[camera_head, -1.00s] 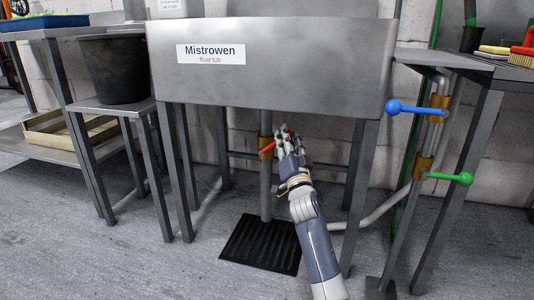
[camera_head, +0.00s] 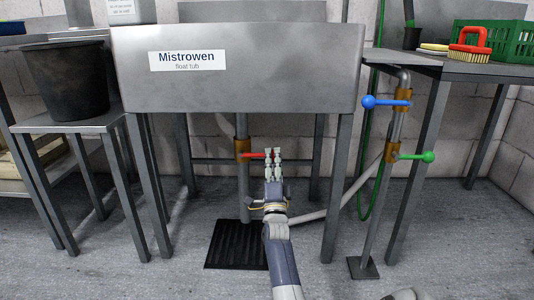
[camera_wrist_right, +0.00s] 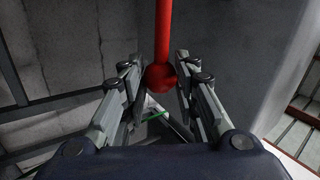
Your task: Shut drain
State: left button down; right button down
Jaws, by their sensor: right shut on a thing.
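The drain pipe (camera_head: 242,190) runs down under the float tub (camera_head: 240,85), with a brass valve (camera_head: 242,149) on it. The valve's red lever (camera_head: 253,155) points right, about level and crosswise to the pipe. My right gripper (camera_head: 273,153) is at the lever's outer end, shut on it and hiding its tip. In the right wrist view, the red lever (camera_wrist_right: 162,35) ends in a ball knob (camera_wrist_right: 160,78) between the two fingers of my right gripper (camera_wrist_right: 165,80). My left gripper is not in view.
A blue lever (camera_head: 385,102) and a green lever (camera_head: 415,156) sit on a pipe to the right. A black floor grate (camera_head: 235,245) lies below the drain. Tub legs (camera_head: 337,190) stand on both sides. A bucket (camera_head: 66,80) is on a left stand.

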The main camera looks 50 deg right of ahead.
jog(key=shift+f+m, duration=0.15)
jog(key=shift+m, duration=0.25)
jog(key=c, duration=1.2)
grip_release()
jog(key=shift+w, duration=0.15)
